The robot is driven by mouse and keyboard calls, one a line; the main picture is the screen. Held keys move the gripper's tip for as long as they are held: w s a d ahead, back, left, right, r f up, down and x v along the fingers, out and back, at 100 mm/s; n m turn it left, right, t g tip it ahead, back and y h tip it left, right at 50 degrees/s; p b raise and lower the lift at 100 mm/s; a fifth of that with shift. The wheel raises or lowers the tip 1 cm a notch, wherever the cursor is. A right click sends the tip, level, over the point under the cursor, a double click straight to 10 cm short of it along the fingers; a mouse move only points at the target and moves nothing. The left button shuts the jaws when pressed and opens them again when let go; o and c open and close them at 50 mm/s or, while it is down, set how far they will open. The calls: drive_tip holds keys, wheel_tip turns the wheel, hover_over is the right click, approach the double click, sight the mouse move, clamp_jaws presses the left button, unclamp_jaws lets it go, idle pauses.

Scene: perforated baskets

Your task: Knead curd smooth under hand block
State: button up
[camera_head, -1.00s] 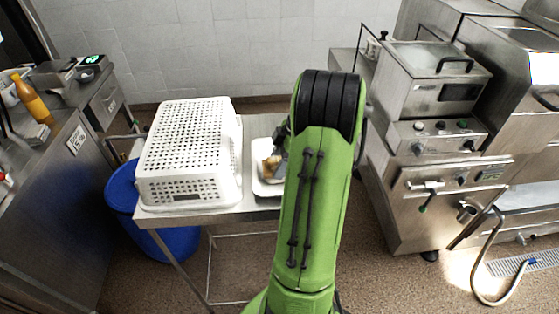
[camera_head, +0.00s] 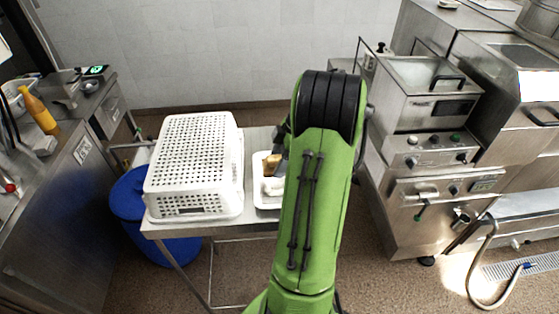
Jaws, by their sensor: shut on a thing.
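A shallow white tray (camera_head: 257,172) stands on the steel table, partly hidden behind my green arm. White curd (camera_head: 272,187) lies in the tray. A tan wooden hand block (camera_head: 271,164) is just behind the curd, tilted, with its right end against my gripper. My gripper (camera_head: 280,158) is over the tray and shut on the block. Its fingers are dark and mostly hidden by my arm. I cannot tell whether the block touches the curd.
White perforated baskets (camera_head: 192,208) stand on the table (camera_head: 215,227) left of the tray. A blue bin (camera_head: 127,205) is on the floor at left. A steel cooker unit (camera_head: 425,170) stands close on the right. A counter with a yellow bottle (camera_head: 40,114) is far left.

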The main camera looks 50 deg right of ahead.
sight(275, 185)
drive_tip(key=shift+r, duration=0.45)
drive_tip(key=shift+f, duration=0.15)
wheel_tip(275, 185, down, 6)
drive_tip(key=b, duration=0.5)
drive_tip(key=shift+f+b, duration=0.55)
drive_tip(key=shift+b, duration=0.2)
idle(1.3)
wheel_tip(275, 185, up, 7)
drive_tip(key=p, duration=0.6)
drive_tip(key=shift+r, duration=0.2)
drive_tip(key=shift+f, duration=0.1)
